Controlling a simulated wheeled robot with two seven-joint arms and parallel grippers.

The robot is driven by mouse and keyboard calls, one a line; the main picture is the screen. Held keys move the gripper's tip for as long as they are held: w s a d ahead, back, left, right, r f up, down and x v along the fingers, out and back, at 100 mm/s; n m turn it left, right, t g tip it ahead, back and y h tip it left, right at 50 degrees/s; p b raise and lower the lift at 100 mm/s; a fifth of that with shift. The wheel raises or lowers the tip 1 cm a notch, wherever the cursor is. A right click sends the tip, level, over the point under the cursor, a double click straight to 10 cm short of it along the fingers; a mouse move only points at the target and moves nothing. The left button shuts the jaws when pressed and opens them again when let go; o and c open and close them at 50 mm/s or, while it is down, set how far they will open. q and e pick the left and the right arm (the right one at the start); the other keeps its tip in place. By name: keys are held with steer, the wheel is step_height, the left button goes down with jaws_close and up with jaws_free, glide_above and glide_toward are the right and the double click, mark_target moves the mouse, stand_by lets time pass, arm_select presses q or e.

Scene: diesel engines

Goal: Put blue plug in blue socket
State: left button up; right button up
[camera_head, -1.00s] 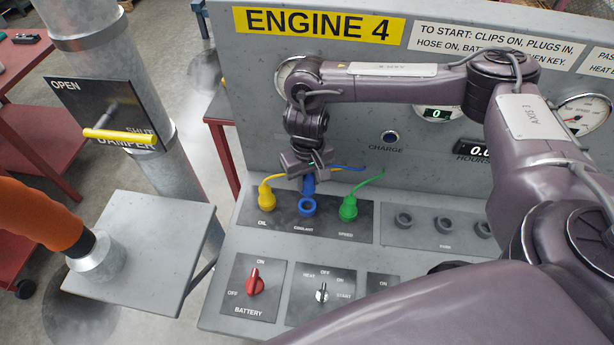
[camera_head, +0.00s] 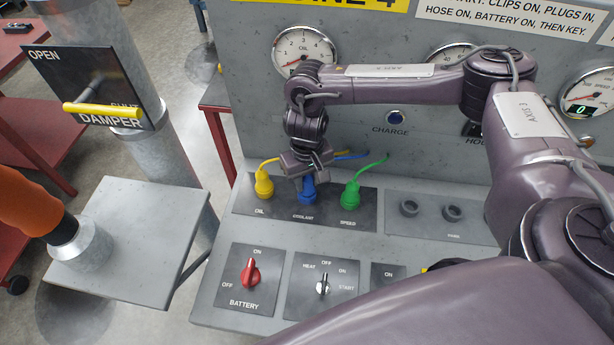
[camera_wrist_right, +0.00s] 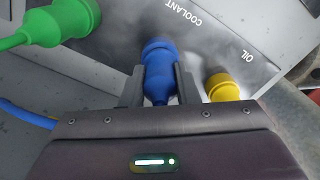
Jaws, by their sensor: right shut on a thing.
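The blue plug (camera_head: 308,187) stands at the COOLANT position on the dark socket plate, between the yellow and green plugs. My right gripper (camera_head: 307,178) is shut on it from above and behind. In the right wrist view the blue plug (camera_wrist_right: 159,72) sits between the two fingers of my right gripper (camera_wrist_right: 159,88). Its lower end meets the blue socket (camera_head: 307,199), which is mostly covered by the plug. I cannot tell how deep the plug sits. My left gripper is not in view.
The yellow plug (camera_head: 264,184) is in the OIL position and the green plug (camera_head: 350,193) in the SPEED position, close on either side. A red battery switch (camera_head: 250,272) and a start key (camera_head: 322,284) are in front. A yellow damper handle (camera_head: 101,110) is at the left.

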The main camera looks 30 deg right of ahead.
steer(key=shift+f, duration=0.25)
steer(key=o, duration=1.1)
step_height(320, 180, up, 8)
steer(key=shift+f, duration=0.1)
stand_by(0.4)
